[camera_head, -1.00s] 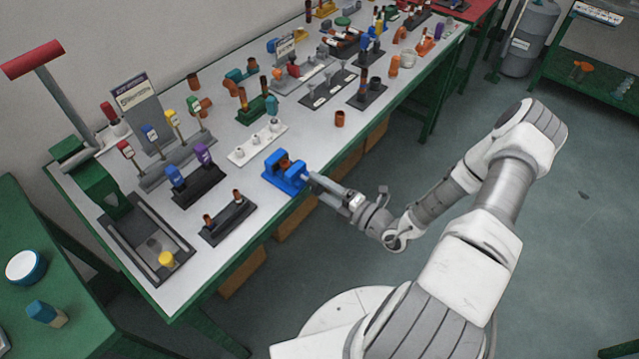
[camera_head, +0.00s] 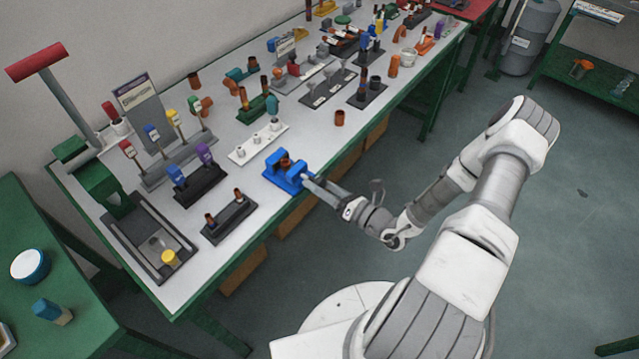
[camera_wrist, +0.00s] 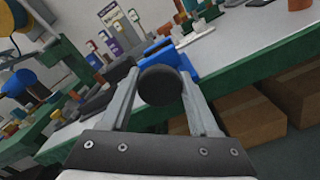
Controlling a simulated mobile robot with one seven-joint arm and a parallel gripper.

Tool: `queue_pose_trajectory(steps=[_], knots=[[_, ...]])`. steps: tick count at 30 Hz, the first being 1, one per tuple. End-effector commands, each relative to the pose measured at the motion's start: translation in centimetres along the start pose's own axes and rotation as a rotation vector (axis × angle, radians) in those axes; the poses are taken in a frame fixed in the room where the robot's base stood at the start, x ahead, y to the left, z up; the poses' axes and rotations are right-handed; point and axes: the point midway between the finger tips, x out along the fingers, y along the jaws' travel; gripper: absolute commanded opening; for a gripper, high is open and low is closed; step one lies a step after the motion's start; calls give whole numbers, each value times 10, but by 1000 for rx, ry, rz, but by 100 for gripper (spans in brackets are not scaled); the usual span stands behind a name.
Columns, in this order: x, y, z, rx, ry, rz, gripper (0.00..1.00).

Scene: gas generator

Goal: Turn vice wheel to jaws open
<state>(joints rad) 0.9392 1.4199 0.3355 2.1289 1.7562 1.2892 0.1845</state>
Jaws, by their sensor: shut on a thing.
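The blue vice (camera_head: 284,176) stands at the front edge of the white-topped table, with a brown piece (camera_head: 285,161) at its jaws. It also shows in the wrist view (camera_wrist: 183,63), beyond my fingers. My gripper (camera_head: 309,184) reaches the vice's front side from the lower right. In the wrist view my gripper (camera_wrist: 160,88) has a dark round knob-like part (camera_wrist: 160,86) between its two fingers and is shut on it. This part appears to belong to the vice wheel; the rest of the wheel is hidden. The gap between the vice jaws is too small to judge.
A dark stand with brown pegs (camera_head: 229,220) sits left of the vice, and a white block with pegs (camera_head: 258,144) behind it. A brown cup (camera_head: 340,118) stands to the right. Brown boxes (camera_wrist: 243,119) lie under the table edge. The floor around my arm is clear.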

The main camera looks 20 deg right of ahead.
Motion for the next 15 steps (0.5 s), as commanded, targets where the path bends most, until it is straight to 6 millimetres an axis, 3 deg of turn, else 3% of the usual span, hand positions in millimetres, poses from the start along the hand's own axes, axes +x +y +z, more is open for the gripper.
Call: queue_pose_trajectory(steps=[15], knots=[[0, 1, -2, -491, 3, -1, 6]])
